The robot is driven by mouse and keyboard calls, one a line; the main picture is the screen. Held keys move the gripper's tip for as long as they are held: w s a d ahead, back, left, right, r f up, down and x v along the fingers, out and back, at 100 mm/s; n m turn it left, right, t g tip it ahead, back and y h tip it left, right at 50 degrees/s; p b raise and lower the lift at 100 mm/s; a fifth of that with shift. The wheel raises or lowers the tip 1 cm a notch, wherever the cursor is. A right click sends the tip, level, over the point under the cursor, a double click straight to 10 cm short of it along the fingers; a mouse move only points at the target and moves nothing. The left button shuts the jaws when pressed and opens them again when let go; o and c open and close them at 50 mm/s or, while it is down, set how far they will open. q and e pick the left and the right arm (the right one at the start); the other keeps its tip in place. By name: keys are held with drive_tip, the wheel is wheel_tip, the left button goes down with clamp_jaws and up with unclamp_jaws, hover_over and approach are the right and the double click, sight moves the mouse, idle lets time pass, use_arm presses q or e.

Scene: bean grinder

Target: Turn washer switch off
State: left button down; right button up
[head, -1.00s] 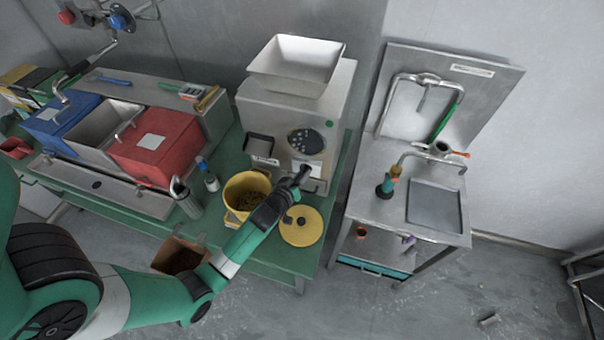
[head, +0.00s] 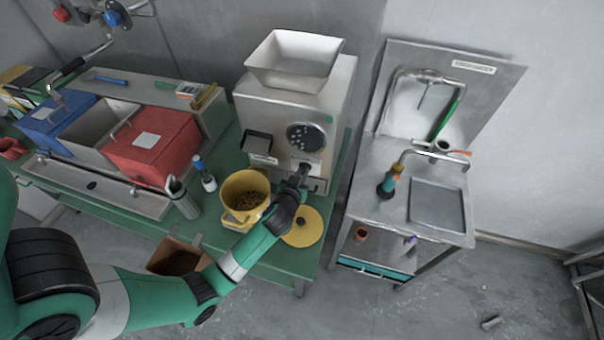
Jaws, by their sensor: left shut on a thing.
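The bean grinder (head: 258,115) is a pale metal box with a hopper (head: 292,60) on top and a dark round dial (head: 306,138) on its front. My left gripper (head: 303,172) is at the lower front of the grinder, below the dial. It is shut on a small dark front part of the grinder, mostly hidden by the fingers. A steel washing stand with a sink (head: 436,206) and a tap (head: 428,155) stands to the right, apart from the gripper. I cannot make out which part is the washer switch. My right gripper is not in view.
A yellow bucket (head: 236,187) with dark contents and a yellow lid (head: 312,225) are close to my left wrist. A red-lidded bin (head: 158,158), a steel cup (head: 184,200) and a bottle (head: 208,182) are further left on the green table. Floor at the lower right is mostly clear.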

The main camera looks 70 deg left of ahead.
use_arm(q)
drive_tip(key=c, duration=0.9)
unclamp_jaws()
drive_tip(key=p+v, duration=0.1)
drive_tip(key=v, duration=1)
drive_tip(key=shift+s+d+r+p, duration=0.15)
drive_tip(key=shift+d+p, duration=0.1)
drive_tip(key=shift+p, duration=0.15)
